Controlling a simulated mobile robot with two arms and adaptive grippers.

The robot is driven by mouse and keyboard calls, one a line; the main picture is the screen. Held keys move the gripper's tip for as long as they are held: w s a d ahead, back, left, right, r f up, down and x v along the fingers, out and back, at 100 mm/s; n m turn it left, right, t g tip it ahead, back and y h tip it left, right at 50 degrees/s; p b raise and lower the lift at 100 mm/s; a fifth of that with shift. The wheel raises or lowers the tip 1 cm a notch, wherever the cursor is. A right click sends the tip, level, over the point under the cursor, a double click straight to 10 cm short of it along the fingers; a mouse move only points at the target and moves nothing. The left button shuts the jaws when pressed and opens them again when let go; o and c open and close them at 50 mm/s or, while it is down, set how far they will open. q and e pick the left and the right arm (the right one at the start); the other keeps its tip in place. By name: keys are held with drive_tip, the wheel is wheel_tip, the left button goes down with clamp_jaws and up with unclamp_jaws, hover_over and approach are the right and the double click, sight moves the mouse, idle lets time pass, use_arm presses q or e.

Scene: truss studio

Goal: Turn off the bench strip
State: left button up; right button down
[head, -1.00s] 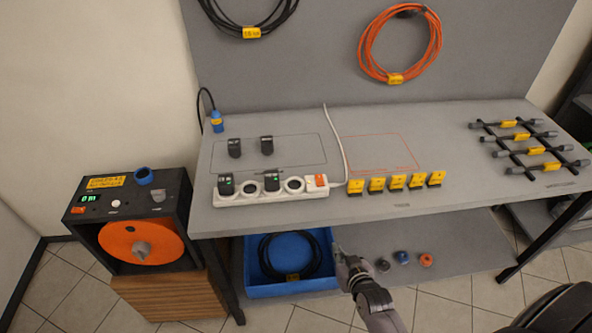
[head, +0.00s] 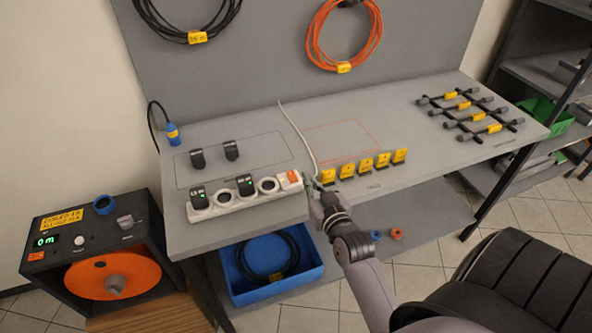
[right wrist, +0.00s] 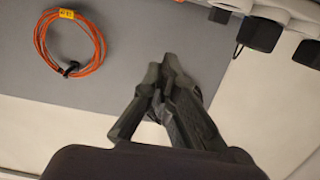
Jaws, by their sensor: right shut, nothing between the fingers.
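The white bench strip (head: 228,203) lies along the bench's front edge in the head view. Its orange-red switch (head: 294,176) is at the right end. Two black adapters (head: 200,198) with green lights sit in its sockets. My right gripper (head: 316,184) is just right of the switch end, by the white cord. I cannot tell whether it touches the strip. In the right wrist view the fingers (right wrist: 166,70) are together and empty. Part of the strip (right wrist: 282,12) shows at the upper right there; the switch is not seen. My left gripper is out of view.
Yellow tagged blocks (head: 355,169) stand just right of the strip's cord. Two loose black adapters (head: 231,150) stand behind the strip. A blue bin (head: 310,272) is below the bench. A reel box (head: 100,250) is at the left.

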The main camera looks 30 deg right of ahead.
drive_tip(key=p, duration=0.2)
hover_over(296, 178)
drive_tip(key=s, duration=0.1)
drive_tip(key=shift+s+a+f, duration=0.1)
drive_tip(key=shift+f, duration=0.3)
drive_tip(key=shift+w+f, duration=0.25)
drive_tip(key=shift+f, duration=0.35)
drive_tip(key=shift+w+f, duration=0.2)
drive_tip(key=shift+f, duration=1.35)
drive_tip(key=shift+w, duration=0.15)
